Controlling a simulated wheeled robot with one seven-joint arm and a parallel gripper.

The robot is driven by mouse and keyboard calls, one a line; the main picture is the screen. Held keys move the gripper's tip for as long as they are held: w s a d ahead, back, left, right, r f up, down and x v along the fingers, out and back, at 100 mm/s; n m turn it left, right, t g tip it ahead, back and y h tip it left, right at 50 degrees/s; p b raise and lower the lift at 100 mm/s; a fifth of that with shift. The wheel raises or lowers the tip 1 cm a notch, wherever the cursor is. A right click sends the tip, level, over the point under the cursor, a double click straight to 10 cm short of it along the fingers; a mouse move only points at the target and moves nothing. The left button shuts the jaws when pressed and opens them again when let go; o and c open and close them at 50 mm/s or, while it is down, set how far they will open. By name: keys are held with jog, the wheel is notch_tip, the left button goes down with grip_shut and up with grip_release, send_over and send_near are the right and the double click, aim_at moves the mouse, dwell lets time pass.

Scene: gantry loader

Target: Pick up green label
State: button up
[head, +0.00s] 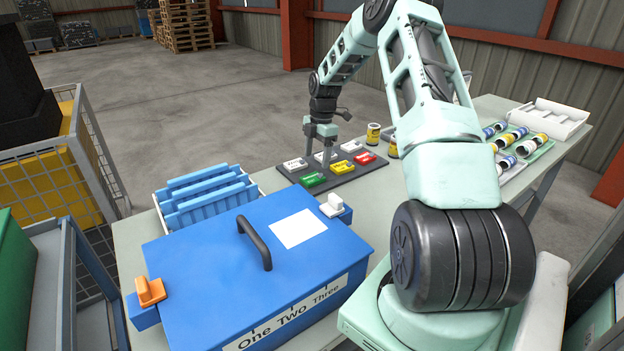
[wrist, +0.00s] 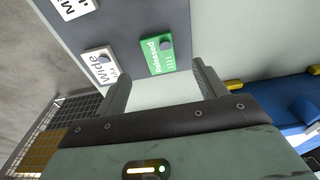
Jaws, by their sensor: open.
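The green label (head: 312,180) lies on a dark grey board (head: 374,171) at its near edge, among white, yellow and red labels. In the wrist view the green label (wrist: 153,62) reads "Released" and has a round grey knob. My gripper (head: 321,152) hangs above the board, behind the green label in the head view. In the wrist view my gripper (wrist: 162,82) is open and empty. Its two fingers point toward the green label, which shows ahead of the gap between them. No contact with it is visible.
A white label (wrist: 100,64) reading "Wide" lies left of the green one. A blue box (head: 205,268) with a black handle and a blue rack (head: 207,196) stand nearby. Yellow cans (head: 374,133) stand behind the board. A white tray (head: 548,118) lies at the far right.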

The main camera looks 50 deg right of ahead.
aim_at(313, 177)
jog(key=shift+w+a+f+p, duration=0.1)
jog(key=shift+a+f+p, duration=0.15)
jog(key=shift+f, duration=0.85)
jog(key=shift+w+a+f+p, duration=0.1)
jog(key=shift+a+f+p, duration=0.1)
jog(key=shift+f, duration=0.95)
jog(key=shift+a+f+p, duration=0.15)
jog(key=shift+f+p, duration=0.1)
jog(key=shift+f, duration=0.85)
jog(key=c, duration=1.1)
